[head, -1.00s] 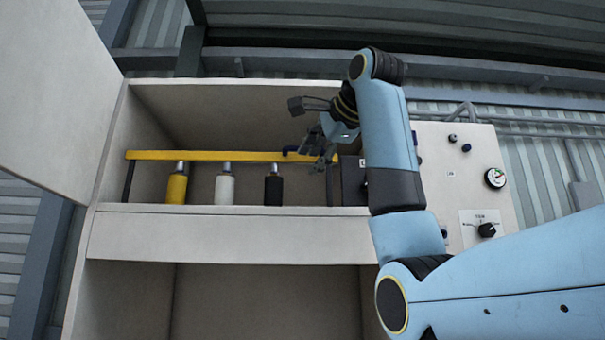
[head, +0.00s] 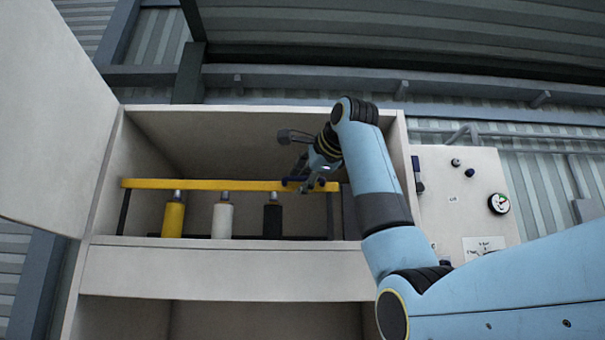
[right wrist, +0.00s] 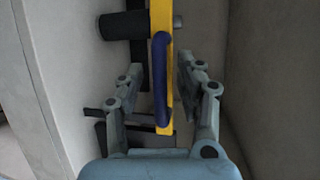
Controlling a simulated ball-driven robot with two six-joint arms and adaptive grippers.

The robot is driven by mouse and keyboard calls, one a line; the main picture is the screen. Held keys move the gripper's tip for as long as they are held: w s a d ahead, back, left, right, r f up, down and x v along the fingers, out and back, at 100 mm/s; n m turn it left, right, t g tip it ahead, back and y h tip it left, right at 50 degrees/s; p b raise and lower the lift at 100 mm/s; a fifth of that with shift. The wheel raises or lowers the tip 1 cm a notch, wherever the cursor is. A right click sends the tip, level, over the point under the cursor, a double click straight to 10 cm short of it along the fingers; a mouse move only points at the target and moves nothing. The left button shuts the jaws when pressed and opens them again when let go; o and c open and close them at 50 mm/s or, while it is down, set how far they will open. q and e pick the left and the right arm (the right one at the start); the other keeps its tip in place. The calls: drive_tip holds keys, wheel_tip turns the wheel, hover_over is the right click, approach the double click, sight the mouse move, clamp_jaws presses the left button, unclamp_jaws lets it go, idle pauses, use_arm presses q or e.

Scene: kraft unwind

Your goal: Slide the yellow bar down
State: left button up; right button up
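The yellow bar (head: 230,185) runs level across the cabinet shelf, above a yellow, a white and a black cylinder. A dark blue handle (head: 292,182) is on its right part. My right gripper (head: 314,184) is at that right part of the bar. In the right wrist view, the yellow bar (right wrist: 161,80) and the blue handle (right wrist: 160,75) lie between the two spread fingers of my right gripper (right wrist: 158,82). A gap shows on both sides, so the fingers are open around the bar. My left gripper is not in view.
The yellow cylinder (head: 173,218), white cylinder (head: 222,219) and black cylinder (head: 272,219) stand under the bar. The cabinet door (head: 50,120) is open at left. A control panel (head: 465,190) with a gauge (head: 499,203) is at right.

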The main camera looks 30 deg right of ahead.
drive_tip(key=c, duration=0.7)
drive_tip(key=shift+w, duration=0.1)
clamp_jaws()
drive_tip(key=shift+f, duration=0.15)
